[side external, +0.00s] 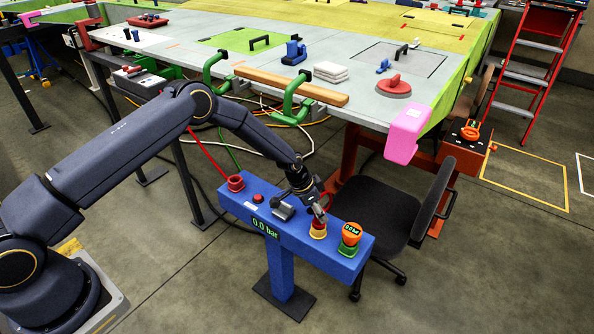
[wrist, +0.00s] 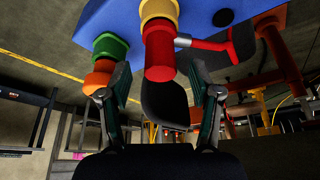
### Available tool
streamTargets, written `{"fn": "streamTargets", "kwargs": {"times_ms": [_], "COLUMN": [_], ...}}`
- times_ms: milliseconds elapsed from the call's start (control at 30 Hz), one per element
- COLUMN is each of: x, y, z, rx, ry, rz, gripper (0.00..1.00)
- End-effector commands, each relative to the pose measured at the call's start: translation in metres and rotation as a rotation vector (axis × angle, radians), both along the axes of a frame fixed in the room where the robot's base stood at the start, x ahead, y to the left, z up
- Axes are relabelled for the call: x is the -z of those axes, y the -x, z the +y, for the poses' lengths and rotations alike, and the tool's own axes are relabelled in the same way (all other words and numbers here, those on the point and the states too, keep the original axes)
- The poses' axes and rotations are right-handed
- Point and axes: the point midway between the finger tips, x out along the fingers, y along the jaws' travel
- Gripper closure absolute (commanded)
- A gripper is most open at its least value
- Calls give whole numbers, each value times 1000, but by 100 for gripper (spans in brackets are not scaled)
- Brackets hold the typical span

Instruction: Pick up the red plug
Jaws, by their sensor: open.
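The red plug (wrist: 160,55) is a red cylinder sitting in a yellow ring socket (wrist: 158,10) on the blue console (wrist: 205,8). In the wrist view its free end shows between the two fingertips of my gripper (wrist: 159,78), with a gap on each side. In the side view my gripper (side external: 319,211) is over the yellow socket (side external: 318,233) and mostly hides the plug. My gripper is open and empty.
An orange plug (side external: 351,232) in a green socket stands close to the right on the console (side external: 285,222). A red socket with a hose (side external: 236,184) and a red button (side external: 258,198) are to the left. A dark chair (side external: 375,215) stands behind.

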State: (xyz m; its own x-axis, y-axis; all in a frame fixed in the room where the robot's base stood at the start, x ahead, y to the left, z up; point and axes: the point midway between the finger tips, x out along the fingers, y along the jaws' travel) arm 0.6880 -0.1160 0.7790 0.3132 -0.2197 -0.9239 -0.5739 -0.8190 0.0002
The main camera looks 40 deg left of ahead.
Motion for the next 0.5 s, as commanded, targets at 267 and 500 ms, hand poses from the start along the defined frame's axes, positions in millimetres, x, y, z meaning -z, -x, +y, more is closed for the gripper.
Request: {"fn": "streamTargets", "kwargs": {"times_ms": [267, 500], "x": [20, 20], "y": [-7, -7], "z": [-5, -4], "rx": [0, 0], "ry": [0, -1], "rz": [-1, -1], "gripper": [37, 47]}}
